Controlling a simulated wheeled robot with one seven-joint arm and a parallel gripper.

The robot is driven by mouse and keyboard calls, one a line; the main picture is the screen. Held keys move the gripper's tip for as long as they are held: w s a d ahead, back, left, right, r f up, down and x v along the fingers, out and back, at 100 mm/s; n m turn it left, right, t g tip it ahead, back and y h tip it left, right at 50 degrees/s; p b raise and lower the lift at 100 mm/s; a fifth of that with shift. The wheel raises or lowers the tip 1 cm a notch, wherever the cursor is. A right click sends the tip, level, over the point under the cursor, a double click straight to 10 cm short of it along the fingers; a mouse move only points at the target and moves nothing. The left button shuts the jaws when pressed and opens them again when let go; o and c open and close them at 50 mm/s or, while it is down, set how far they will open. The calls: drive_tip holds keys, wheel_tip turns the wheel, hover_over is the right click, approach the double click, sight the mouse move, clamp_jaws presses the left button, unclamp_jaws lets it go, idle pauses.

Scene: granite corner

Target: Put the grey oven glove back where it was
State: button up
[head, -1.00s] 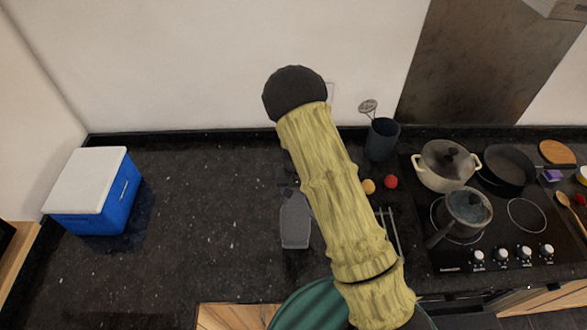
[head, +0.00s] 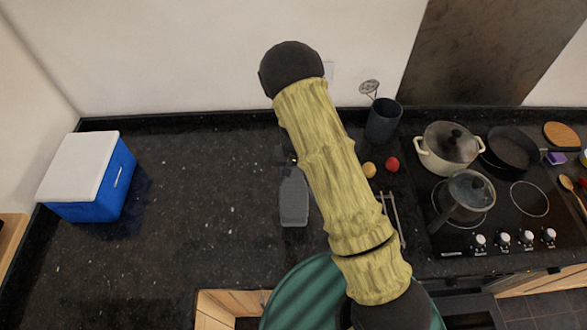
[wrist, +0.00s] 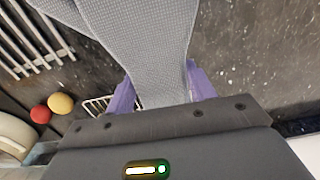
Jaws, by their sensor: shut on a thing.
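The grey oven glove (head: 293,200) shows left of my arm in the head view, over the dark counter. In the wrist view the glove (wrist: 140,45) is a large piece of grey textured cloth reaching up out of the picture. My gripper (wrist: 160,88) is shut on its narrow end, with a purple finger on each side. In the head view my arm hides most of the gripper. I cannot tell whether the glove touches the counter.
A blue cooler box (head: 92,182) with a white lid stands at the left. A dark utensil cup (head: 383,121), a yellow ball (head: 369,169) and a red ball (head: 392,164) are right of my arm. Pots stand on the hob (head: 500,225). The counter (head: 205,190) between cooler and glove is clear.

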drive_tip(key=shift+f+b, duration=2.4)
drive_tip(key=shift+f, duration=1.45)
drive_tip(key=shift+w, duration=0.1)
drive_tip(key=o, duration=1.6)
drive_tip(key=shift+r, duration=0.1)
drive_tip(key=shift+a+r+p, duration=0.1)
drive_tip(key=shift+r+p, duration=0.35)
drive_tip(key=shift+r, duration=0.1)
drive_tip(key=shift+r+p, duration=0.45)
drive_tip(key=shift+r, duration=0.25)
drive_tip(key=shift+r+p, duration=2.05)
drive_tip(key=shift+r, duration=1.1)
